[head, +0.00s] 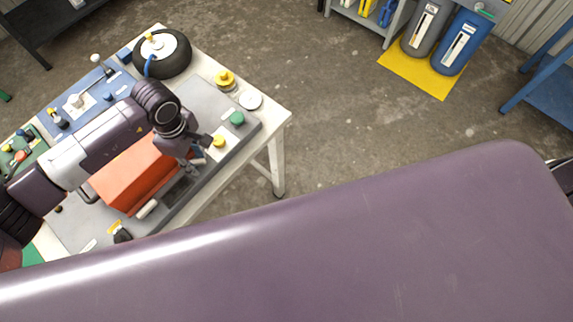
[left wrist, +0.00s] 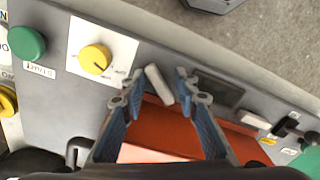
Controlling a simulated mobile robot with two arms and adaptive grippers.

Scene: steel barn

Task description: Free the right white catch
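An orange box-like cover (head: 140,175) sits on the grey panel on the workbench; its front part also shows in the left wrist view (left wrist: 165,128). The right white catch (left wrist: 158,85) stands at the cover's front edge, turned at an angle to that edge. The left white catch (head: 148,209) lies along the edge and also shows in the left wrist view (left wrist: 255,119). My left gripper (head: 194,166) is open over the right catch, with its blue-grey fingertips (left wrist: 159,84) on either side and gaps visible. In the head view the gripper hides most of that catch. My right gripper is out of view.
A yellow knob (left wrist: 95,59) on a white plate and a green button (left wrist: 27,43) are beside the gripper. A black wheel (head: 163,54) lies at the bench's back. Open floor lies right of the bench.

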